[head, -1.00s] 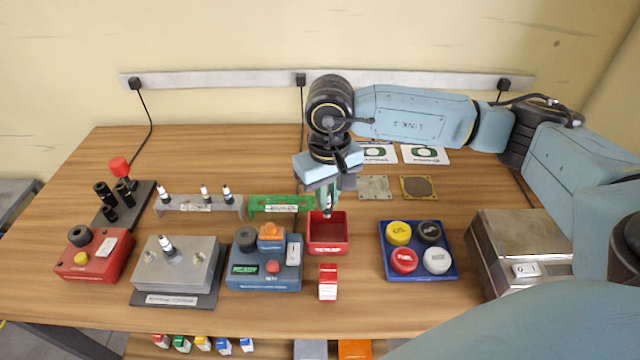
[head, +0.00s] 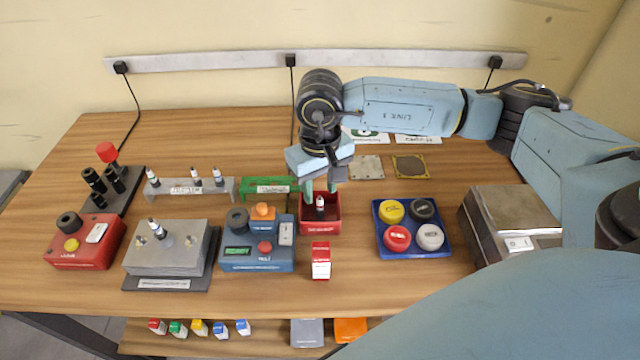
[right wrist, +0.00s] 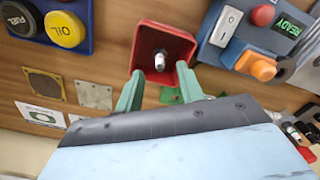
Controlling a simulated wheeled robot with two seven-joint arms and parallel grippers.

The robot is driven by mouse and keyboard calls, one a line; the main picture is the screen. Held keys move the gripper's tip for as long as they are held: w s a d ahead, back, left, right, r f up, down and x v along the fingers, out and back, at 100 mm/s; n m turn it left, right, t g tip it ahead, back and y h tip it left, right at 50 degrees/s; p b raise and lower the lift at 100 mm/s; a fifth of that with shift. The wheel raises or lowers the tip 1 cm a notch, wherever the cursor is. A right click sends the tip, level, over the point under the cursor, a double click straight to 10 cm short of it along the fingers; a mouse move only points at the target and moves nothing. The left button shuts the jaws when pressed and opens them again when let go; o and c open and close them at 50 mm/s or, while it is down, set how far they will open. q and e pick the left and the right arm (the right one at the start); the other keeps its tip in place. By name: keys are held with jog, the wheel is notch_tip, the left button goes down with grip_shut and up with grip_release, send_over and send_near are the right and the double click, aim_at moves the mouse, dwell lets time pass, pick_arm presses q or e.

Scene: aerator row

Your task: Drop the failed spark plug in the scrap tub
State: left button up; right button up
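The red scrap tub (head: 336,226) stands in the middle of the table, and it also shows in the right wrist view (right wrist: 145,40). A spark plug (head: 320,204) with a white body and dark tip is upright at the tub's opening; in the right wrist view the plug (right wrist: 160,60) shows against the tub's inside. My right gripper (head: 320,187) is over the tub, its green fingers spread to either side of the plug, with gaps between. Whether the plug touches the tub floor is unclear. My left gripper is out of view.
Left of the tub are a blue tester (head: 258,257), a grey block (head: 165,258) with one plug, a grey rack (head: 190,190) with several plugs and a green rack (head: 262,187). A small red box (head: 320,262) stands in front. A blue tray (head: 408,247) holds coloured caps.

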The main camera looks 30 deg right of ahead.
notch_tip(320, 180, up, 7)
jog(key=p, duration=0.3)
dwell(0.6)
